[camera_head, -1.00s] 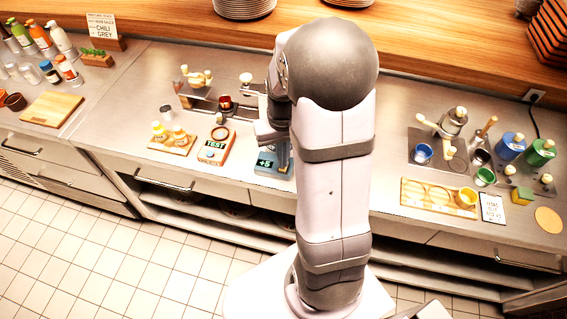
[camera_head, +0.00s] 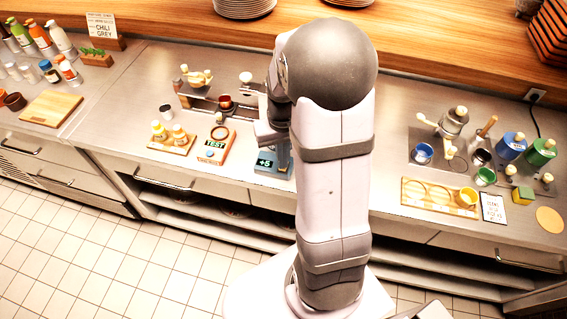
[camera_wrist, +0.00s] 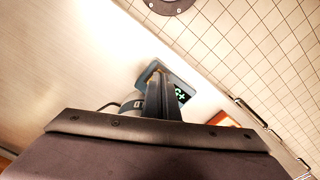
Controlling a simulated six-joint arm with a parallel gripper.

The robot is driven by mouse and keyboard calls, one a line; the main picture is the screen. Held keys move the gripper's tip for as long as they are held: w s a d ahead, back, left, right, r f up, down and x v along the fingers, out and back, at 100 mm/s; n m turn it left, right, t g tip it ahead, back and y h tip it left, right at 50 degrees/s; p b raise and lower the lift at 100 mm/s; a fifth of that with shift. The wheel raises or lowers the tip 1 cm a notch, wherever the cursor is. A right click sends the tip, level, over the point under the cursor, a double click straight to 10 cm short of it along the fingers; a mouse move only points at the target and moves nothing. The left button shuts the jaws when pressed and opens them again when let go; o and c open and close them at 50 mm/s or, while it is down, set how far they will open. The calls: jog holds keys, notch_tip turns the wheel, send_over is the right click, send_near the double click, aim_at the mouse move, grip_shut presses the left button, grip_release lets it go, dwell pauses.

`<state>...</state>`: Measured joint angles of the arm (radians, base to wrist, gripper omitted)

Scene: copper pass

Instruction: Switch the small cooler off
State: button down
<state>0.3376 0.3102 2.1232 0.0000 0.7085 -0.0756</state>
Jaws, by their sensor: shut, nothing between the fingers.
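The small cooler (camera_head: 282,168) is a blue unit on the steel counter, with a lit display reading +5. My arm hides its right part in the head view. In the wrist view the cooler (camera_wrist: 177,77) lies just beyond the fingertips, its green digits lit and partly covered by the fingers. My gripper (camera_wrist: 160,80) is shut and empty, its fingertips over the cooler's edge. In the head view my gripper (camera_head: 268,132) is at the back of the cooler. I cannot tell whether the tips touch it, and its switch is not clearly visible.
A raised shelf with a dark red cup (camera_head: 225,102) stands behind. The counter's front edge is close in front.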

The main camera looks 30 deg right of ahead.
jog(key=shift+f+b, duration=0.3)
jog(key=shift+f, duration=0.2)
jog(key=shift+r, duration=0.1)
notch_tip(320, 180, up, 7)
jog(key=p, duration=0.6)
jog(key=shift+p, duration=0.35)
dwell(0.5)
jog(key=shift+s+f, duration=0.2)
jog(key=s+a+r+n+b, duration=0.1)
jog(key=s+a+n+b, duration=0.1)
jog(key=s+a, duration=0.8)
jog(key=shift+s+a+n, duration=0.2)
jog(key=shift+a+n, duration=0.3)
jog(key=shift+a, duration=0.25)
